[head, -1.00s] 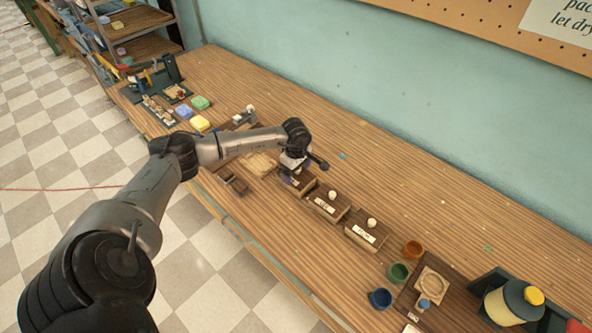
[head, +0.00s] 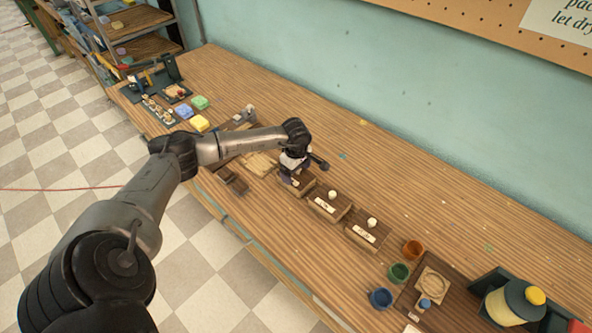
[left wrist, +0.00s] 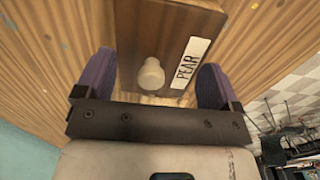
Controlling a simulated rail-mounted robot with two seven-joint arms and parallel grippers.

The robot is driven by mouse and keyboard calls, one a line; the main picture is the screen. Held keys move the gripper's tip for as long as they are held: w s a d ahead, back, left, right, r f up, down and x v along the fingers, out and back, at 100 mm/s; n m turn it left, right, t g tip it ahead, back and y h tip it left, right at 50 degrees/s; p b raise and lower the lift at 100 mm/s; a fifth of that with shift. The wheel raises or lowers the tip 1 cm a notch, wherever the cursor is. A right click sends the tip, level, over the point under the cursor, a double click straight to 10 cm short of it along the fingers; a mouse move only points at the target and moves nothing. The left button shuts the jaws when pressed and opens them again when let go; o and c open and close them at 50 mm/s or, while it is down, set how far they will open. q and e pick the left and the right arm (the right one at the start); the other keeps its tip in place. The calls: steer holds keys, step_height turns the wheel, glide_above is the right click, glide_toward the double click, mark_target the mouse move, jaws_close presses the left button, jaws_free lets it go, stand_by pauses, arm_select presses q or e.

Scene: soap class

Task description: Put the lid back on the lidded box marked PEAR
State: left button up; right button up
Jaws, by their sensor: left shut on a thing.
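My left gripper (head: 293,167) is over the leftmost of three small brown wooden boxes (head: 297,186) in a row. In the left wrist view, a brown lid (left wrist: 165,25) with a pale round knob (left wrist: 150,75) and a white PEAR label (left wrist: 187,62) lies between the two purple fingers. The gripper is shut on this lid, with its fingers at either side and the knob between them. The gripper hides much of the lid and box in the head view. I cannot tell whether the lid touches the box rim. My right gripper is not in view.
Two more knobbed, labelled boxes, a middle one (head: 329,209) and a right one (head: 365,233), stand close by. Beyond are orange (head: 413,249), green (head: 399,272) and blue (head: 380,298) cups. Coloured soaps lie at the left. The table towards the wall is mostly clear.

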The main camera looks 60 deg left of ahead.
arm_select(q)
steer(key=shift+f, duration=0.2)
stand_by(0.3)
steer(key=o, duration=0.7)
steer(key=shift+r, duration=0.1)
steer(key=shift+r+p, duration=0.5)
steer(key=shift+r, duration=0.4)
steer(key=shift+r+p, duration=0.75)
steer(key=shift+r, duration=0.4)
steer(key=shift+r+p, duration=0.85)
steer(key=shift+r, duration=0.5)
